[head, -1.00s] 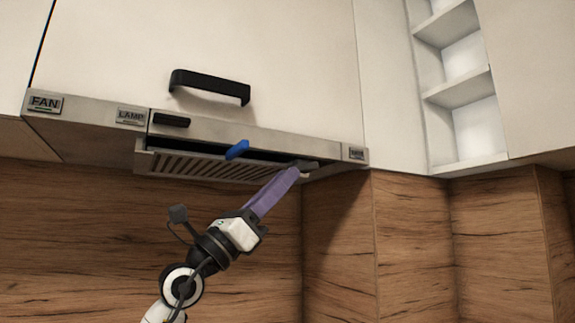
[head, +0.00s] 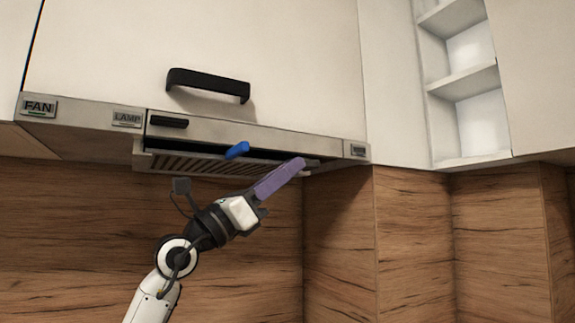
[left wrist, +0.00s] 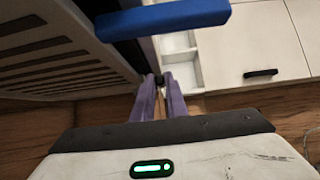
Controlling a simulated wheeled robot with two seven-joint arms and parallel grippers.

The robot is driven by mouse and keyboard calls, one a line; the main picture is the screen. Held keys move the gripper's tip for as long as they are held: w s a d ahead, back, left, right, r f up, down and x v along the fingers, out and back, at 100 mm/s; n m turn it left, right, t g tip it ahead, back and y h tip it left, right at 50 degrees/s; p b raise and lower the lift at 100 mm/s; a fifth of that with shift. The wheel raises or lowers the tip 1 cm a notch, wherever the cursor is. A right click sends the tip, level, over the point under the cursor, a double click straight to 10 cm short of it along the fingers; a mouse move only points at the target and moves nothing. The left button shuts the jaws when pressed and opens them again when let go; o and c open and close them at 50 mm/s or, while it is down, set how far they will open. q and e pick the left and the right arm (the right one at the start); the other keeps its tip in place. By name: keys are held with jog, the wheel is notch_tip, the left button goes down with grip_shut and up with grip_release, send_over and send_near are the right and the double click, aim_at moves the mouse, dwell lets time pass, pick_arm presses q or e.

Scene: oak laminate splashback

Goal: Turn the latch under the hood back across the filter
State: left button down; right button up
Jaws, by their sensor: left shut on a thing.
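The slotted filter (head: 205,165) sits under the hood, and its slats also show at the left of the left wrist view (left wrist: 50,45). A small grey piece, apparently the latch (head: 314,164), is at the filter's right end. My left gripper (head: 298,163) reaches up to it from below. Its purple fingers are close together in the left wrist view (left wrist: 160,84), shut on this small dark piece. The fingers hide most of it, so its exact angle is unclear. My right gripper is not in view.
A blue bar (head: 237,150) sticks out at the filter's front, left of my fingers, and looms close in the left wrist view (left wrist: 162,18). The hood front (head: 255,132) is just above. A wooden splashback (head: 75,235) lies behind, with open space below the hood.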

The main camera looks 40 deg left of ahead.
pick_arm(q)
jog(key=shift+s+r+g+p, duration=0.15)
jog(key=shift+r+g+p, duration=0.3)
jog(key=shift+g, duration=0.35)
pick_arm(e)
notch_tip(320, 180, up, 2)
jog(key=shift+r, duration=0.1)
pick_arm(q)
jog(key=c, duration=2)
grip_release()
jog(key=shift+c, duration=0.2)
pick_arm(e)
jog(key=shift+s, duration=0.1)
pick_arm(q)
jog(key=shift+f, duration=0.1)
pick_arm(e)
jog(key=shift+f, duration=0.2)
